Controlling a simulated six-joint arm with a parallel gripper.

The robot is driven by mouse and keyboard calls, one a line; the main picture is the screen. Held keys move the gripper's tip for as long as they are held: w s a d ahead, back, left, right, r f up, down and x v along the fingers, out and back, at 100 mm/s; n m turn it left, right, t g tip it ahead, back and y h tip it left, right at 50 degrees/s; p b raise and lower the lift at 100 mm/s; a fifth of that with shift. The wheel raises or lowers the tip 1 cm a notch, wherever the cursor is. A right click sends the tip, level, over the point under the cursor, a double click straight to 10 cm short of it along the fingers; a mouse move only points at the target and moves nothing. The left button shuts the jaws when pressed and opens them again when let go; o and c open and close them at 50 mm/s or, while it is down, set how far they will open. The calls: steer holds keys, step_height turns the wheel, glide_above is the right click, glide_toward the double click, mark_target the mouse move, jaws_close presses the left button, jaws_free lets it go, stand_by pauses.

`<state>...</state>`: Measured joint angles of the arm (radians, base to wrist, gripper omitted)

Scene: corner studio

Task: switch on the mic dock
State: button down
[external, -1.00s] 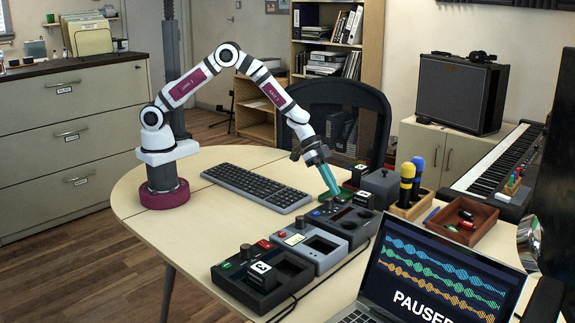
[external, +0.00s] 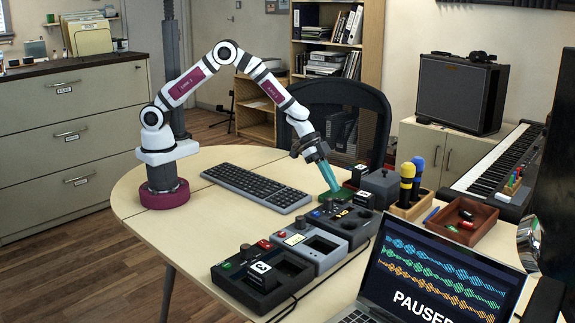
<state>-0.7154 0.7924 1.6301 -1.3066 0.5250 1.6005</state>
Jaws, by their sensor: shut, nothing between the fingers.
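A grey dock (external: 309,248) with a red button is in the middle. A nearer black dock (external: 243,287) has a green button and a knob. No readable label tells me which is the mic dock. My gripper (external: 334,190), with teal fingers, is shut and empty, pointing down just behind the farthest dock's left end, by a green pad (external: 336,200).
A keyboard (external: 256,186) lies left of the docks. A grey box (external: 381,187) and a holder with two microphones (external: 410,205) stand behind and to the right. A wooden tray (external: 461,221) and a laptop (external: 432,278) reading PAUSED are at the right. The table's left front is clear.

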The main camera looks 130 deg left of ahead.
steer(key=v, duration=1.3)
steer(key=shift+s, duration=0.2)
